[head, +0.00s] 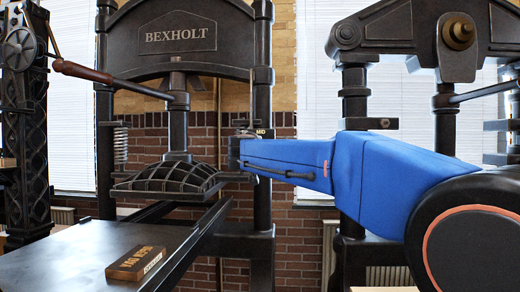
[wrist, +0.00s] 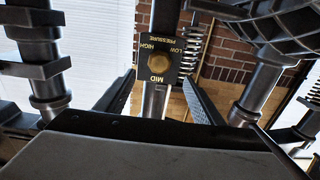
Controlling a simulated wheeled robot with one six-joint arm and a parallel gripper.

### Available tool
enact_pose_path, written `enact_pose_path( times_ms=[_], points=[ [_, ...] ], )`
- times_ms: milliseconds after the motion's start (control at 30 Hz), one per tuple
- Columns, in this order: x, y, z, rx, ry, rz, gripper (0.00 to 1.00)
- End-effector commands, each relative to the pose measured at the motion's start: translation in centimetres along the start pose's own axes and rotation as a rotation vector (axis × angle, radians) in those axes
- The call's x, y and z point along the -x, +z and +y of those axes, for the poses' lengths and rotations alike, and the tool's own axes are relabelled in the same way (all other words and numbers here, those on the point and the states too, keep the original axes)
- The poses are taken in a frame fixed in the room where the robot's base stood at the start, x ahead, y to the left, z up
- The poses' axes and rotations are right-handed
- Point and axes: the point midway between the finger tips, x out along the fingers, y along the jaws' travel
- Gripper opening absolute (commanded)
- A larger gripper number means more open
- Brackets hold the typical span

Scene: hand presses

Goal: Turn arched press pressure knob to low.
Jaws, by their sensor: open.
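The arched press (head: 180,38), a black press lettered BEXHOLT, stands at centre left in the head view. Its pressure plate, partly hidden behind my arm on the right column, shows the word MID. In the wrist view the pressure plate (wrist: 142,66) carries HIGH, MID, LOW and PRESSURE around a round brass-coloured knob (wrist: 158,62). I cannot tell where the knob points. My gripper (wrist: 159,77) is open and empty, its two dark fingers left and right of the plate in the picture. I cannot tell how near the fingertips are to the knob.
A coil spring (wrist: 190,45) and a column stand close by in the wrist view. A dark bed (head: 85,255) with a small wooden block (head: 136,263) extends at lower left. Another black press (head: 408,32) stands at right, and a lattice-framed press (head: 24,120) at far left.

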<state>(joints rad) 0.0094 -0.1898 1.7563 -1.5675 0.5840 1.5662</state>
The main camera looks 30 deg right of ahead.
Motion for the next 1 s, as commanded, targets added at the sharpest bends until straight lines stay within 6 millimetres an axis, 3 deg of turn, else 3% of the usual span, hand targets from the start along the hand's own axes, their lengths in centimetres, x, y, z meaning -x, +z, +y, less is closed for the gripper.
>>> enact_pose_path(
  times_ms=[600,800,1000],
  points=[
    [-10.9,0.2,0.1,0.001,0.002,-0.003,0.62],
    [-13.3,0.2,0.0,0.001,0.002,-0.002,0.62],
    [-14.3,0.1,0.0,0.001,0.001,-0.002,0.62]
  ],
)
